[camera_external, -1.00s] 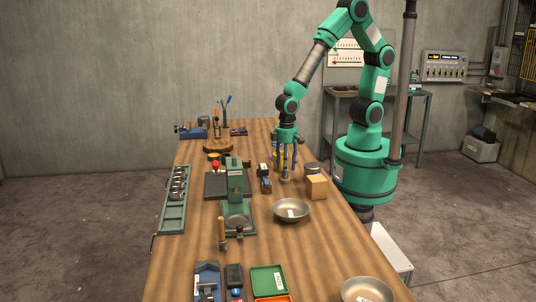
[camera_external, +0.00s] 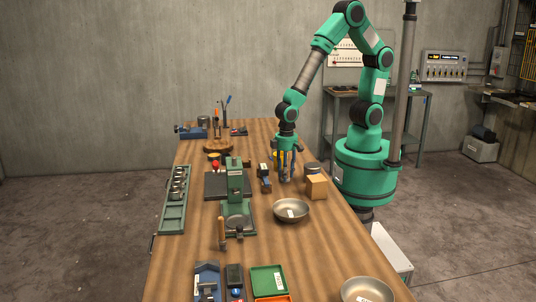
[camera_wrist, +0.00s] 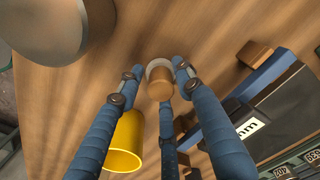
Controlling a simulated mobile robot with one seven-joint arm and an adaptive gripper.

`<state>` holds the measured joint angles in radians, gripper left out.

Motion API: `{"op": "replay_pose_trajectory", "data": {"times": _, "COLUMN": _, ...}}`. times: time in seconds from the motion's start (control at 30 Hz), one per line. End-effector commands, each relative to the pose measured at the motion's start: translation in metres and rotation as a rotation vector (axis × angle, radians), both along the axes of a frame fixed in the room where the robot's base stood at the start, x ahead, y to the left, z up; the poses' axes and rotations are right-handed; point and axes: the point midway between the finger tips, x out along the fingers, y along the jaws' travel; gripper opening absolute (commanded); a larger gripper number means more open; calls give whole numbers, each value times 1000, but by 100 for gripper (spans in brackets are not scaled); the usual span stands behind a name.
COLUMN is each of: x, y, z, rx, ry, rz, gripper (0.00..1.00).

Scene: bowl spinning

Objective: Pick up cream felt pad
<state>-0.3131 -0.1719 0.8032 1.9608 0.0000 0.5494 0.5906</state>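My gripper (camera_external: 286,178) has three blue fingers and points down at the table. In the wrist view the fingers (camera_wrist: 160,78) are spread around a small round piece with a tan body (camera_wrist: 161,90) and a pale rim. The fingertips look apart from it, with gaps on both sides. This piece may be the cream felt pad, but I cannot tell for sure. In the external view the fingers hide it.
A yellow cup (camera_wrist: 125,145) stands close to the fingers. A blue and black block (camera_wrist: 265,110) lies to the right in the wrist view. A cardboard box (camera_external: 317,187), a grey can (camera_external: 313,168) and a metal bowl (camera_external: 291,211) are nearby on the wooden table (camera_external: 300,255).

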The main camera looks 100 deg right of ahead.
Motion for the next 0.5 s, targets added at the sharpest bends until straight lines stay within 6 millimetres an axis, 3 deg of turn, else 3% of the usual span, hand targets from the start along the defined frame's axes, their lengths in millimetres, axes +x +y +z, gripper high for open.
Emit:
{"op": "replay_pose_trajectory", "data": {"times": 0.03, "x": 0, "y": 0, "z": 0, "rx": 0, "ry": 0, "rz": 0, "gripper": 20}}
{"op": "replay_pose_trajectory", "data": {"times": 0.1, "x": 0, "y": 0, "z": 0, "rx": 0, "ry": 0, "rz": 0, "gripper": 8}}
{"op": "replay_pose_trajectory", "data": {"times": 0.5, "x": 0, "y": 0, "z": 5, "rx": 1, "ry": -1, "rz": 0, "gripper": 7}}
